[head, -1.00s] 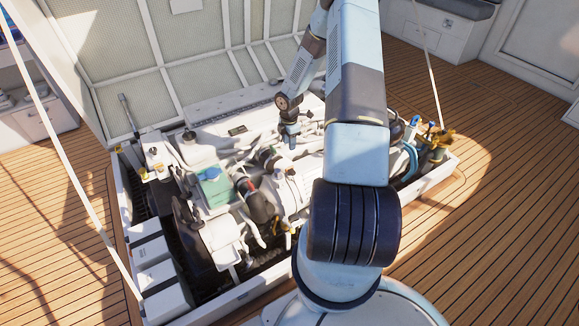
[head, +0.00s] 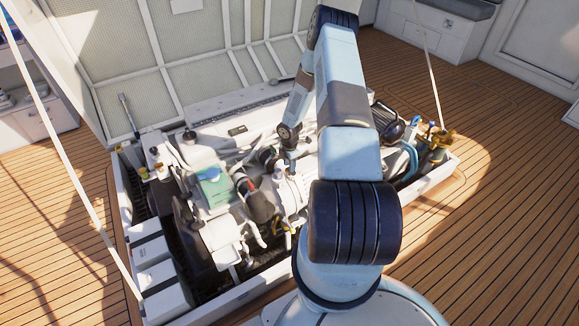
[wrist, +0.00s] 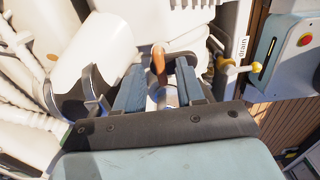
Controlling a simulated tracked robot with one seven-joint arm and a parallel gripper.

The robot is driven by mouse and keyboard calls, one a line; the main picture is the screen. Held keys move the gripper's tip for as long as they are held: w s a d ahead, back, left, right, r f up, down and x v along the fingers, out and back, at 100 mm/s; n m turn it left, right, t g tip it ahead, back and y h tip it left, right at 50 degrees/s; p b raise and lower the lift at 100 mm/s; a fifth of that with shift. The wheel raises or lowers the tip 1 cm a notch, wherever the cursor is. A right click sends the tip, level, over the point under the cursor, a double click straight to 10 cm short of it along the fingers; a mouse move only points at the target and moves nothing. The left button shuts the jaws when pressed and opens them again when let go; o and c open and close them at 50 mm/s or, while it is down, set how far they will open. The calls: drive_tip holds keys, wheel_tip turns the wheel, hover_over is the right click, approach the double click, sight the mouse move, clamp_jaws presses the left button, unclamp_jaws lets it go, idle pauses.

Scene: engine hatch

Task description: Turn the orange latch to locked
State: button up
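The orange latch (wrist: 158,62) shows in the wrist view as a short orange-brown lever on a pale round base, just ahead of my gripper. My gripper (wrist: 161,72) has its two blue fingers apart, with the latch between their tips in this picture. Gaps show on both sides of the latch, so the fingers do not look closed on it. In the head view my gripper (head: 291,164) points down over the middle of the white engine (head: 292,190). I cannot make out the latch there.
A yellow-knobbed lever (wrist: 257,67) beside a "drain" label and a grey-blue box with a red button (wrist: 305,40) lie to the right in the wrist view. Hoses and pipes crowd the engine bay. The raised hatch lid (head: 180,60) stands behind. Teak deck (head: 490,210) is clear at right.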

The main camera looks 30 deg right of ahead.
drive_tip(key=shift+f, duration=0.6)
drive_tip(key=shift+c, duration=0.4)
clamp_jaws()
